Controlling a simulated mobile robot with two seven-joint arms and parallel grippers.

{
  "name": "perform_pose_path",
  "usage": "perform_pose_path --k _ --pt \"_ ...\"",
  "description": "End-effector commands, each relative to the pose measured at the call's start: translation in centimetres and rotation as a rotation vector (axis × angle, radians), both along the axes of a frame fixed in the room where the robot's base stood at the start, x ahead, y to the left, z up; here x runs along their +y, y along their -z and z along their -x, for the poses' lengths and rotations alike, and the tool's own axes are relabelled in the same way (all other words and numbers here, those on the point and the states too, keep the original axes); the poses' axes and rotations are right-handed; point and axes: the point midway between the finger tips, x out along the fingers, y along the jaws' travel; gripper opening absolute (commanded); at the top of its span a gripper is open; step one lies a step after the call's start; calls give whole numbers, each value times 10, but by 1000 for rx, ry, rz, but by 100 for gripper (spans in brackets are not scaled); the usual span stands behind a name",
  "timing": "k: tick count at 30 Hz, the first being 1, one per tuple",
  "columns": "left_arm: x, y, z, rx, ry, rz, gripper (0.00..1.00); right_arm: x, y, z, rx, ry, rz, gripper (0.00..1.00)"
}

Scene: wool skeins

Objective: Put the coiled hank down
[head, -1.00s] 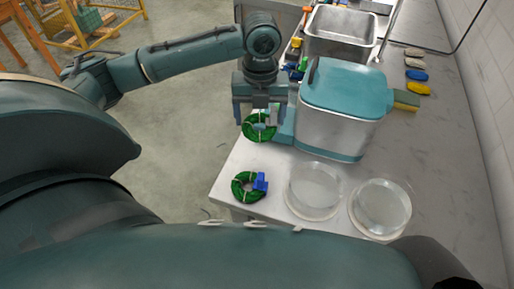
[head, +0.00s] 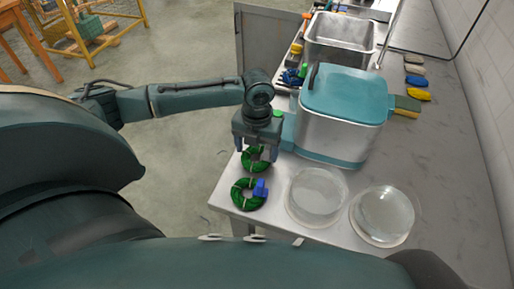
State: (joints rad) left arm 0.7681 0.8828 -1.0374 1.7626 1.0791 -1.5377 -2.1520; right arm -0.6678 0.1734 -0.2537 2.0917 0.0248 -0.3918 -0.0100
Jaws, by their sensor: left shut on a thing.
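A green coiled hank (head: 256,163) is in my left gripper (head: 256,152), low over the near left part of the counter; whether it touches the counter I cannot tell. The gripper is shut on it and hides its upper part. A second green coiled hank (head: 243,196) with pale ties and a blue clip (head: 261,188) lies on the counter just nearer to me. The two hanks are very close or touching in the picture. My right gripper is not in view.
Two clear round dishes (head: 317,195) (head: 383,215) stand right of the near hank. A bin with a teal lid (head: 346,95) stands close behind the gripper. The counter (head: 440,170) is bare at right. The counter's left edge is near the hanks.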

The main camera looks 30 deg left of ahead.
Motion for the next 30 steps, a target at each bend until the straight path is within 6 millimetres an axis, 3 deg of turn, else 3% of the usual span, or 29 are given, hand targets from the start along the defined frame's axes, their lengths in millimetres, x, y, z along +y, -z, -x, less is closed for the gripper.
perform_pose_path --k 12,13,20,30 --pt "-1 6 0 -1 1 1 55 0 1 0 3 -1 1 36" --pt "-1 6 0 -1 1 1 79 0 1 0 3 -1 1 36" --pt "0 5 0 -1 1 1 97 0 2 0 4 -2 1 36" --pt "0 0 -1 -2 0 1 99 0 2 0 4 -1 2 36"
